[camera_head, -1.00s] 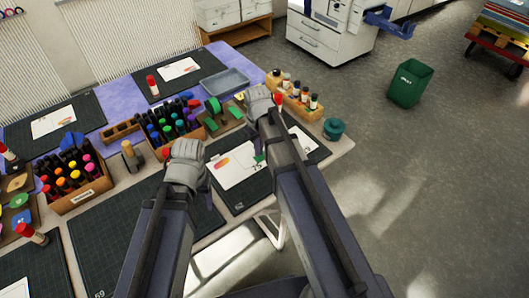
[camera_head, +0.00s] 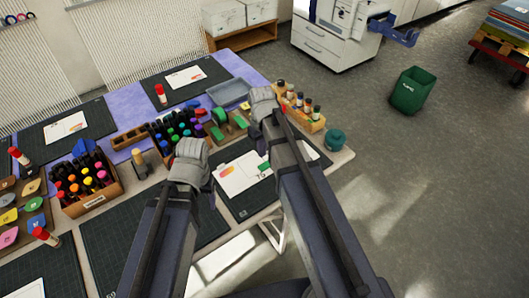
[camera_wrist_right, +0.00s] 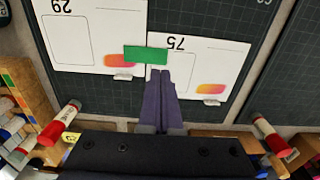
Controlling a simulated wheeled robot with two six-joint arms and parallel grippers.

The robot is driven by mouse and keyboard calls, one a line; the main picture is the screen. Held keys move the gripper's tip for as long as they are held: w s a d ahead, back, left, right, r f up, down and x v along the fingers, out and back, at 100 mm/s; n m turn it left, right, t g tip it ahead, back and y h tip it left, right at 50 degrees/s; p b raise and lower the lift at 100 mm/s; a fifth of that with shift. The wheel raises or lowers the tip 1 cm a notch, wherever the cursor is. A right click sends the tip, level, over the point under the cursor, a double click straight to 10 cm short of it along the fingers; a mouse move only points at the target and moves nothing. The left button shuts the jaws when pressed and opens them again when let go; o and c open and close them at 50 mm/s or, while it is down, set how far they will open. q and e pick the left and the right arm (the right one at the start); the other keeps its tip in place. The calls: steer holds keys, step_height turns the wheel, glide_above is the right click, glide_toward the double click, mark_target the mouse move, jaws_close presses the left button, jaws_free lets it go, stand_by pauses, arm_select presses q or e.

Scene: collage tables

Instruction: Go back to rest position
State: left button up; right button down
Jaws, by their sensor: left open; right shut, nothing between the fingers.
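In the right wrist view the right gripper's purple fingers (camera_wrist_right: 158,78) are shut and empty. A green strip (camera_wrist_right: 146,54) lies across two white sheets just beyond the fingertips, and I cannot tell whether they touch it.
A box of colourful markers (camera_head: 88,184) and a wooden glue-stick holder (camera_head: 313,124) stand on the table. A teal pot (camera_head: 335,140) sits near its right corner. A green bin (camera_head: 410,90) is on the floor, with open floor to the right.

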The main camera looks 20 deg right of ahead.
steer(key=s+a+h, duration=0.1)
steer(key=s+a, duration=0.9)
steer(key=s, duration=0.4)
steer(key=shift+a+r+p, duration=0.15)
steer(key=shift+r+p, duration=0.2)
steer(key=shift+r, duration=0.05)
